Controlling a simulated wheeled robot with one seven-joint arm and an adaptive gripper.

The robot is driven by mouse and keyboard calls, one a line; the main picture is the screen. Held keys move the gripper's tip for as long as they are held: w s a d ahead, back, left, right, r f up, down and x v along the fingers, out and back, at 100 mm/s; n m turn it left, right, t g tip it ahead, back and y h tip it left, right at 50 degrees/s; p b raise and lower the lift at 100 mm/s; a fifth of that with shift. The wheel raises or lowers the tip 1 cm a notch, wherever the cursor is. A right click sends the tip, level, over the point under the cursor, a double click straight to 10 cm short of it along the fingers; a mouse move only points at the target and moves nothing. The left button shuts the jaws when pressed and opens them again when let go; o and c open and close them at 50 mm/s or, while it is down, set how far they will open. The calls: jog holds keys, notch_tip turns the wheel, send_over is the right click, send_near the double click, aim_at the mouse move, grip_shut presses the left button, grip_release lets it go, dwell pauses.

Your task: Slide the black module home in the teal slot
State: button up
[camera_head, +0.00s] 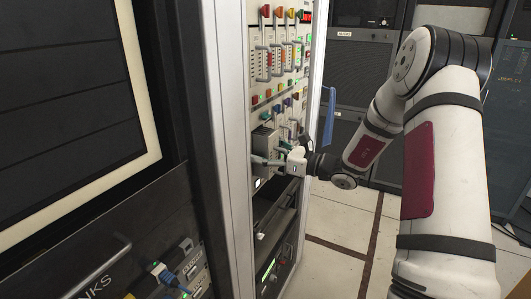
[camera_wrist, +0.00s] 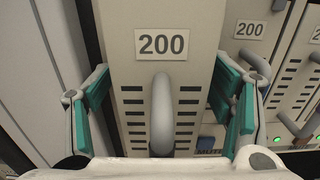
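In the wrist view a module (camera_wrist: 190,70) marked 200 stands upright in the middle; its face looks grey-beige with dark vent slots, rather than black. A grey bar handle (camera_wrist: 162,115) stands out from its face. In the head view the module (camera_head: 265,141) juts out of the rack. My gripper (camera_wrist: 162,88) is spread wide, its teal-padded fingers on either side of the handle and near the module's edges. No hold on the handle shows. It also appears at the rack front in the head view (camera_head: 278,158). No teal slot can be made out.
Other modules marked 200 (camera_wrist: 280,60) stand close on the right, with handles and green lights. A pale rack post (camera_wrist: 30,70) is close on the left. The rack (camera_head: 228,140) holds rows of coloured tabs above and a dark bay below. Open floor (camera_head: 340,220) lies right.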

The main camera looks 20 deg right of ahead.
jog(key=shift+f, duration=0.15)
jog(key=v, duration=1.2)
